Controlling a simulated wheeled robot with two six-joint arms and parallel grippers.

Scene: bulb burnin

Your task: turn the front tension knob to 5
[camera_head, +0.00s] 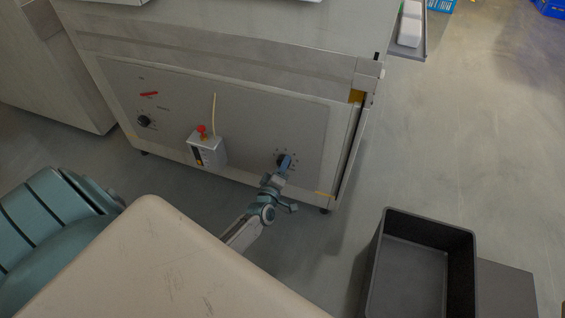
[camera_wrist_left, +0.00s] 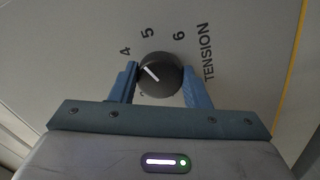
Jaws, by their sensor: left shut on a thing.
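The front tension knob (camera_wrist_left: 161,76) is round and dark with a white pointer line. In the left wrist view the pointer aims up and left, near the 4 and slightly to its 5 side. The printed 4, 5, 6 and the word TENSION show around it. My left gripper (camera_wrist_left: 164,86) has one blue finger on each side of the knob and is shut on it. In the head view this gripper (camera_head: 284,163) is at the lower right of the cabinet's grey front panel (camera_head: 250,115), covering part of the knob. My right gripper is not in view.
A second dark knob (camera_head: 144,121) and a red switch (camera_head: 149,94) are at the panel's left. A small box with a red button (camera_head: 203,131) sticks out left of my gripper. A black bin (camera_head: 474,262) stands at lower right. The floor beyond it is clear.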

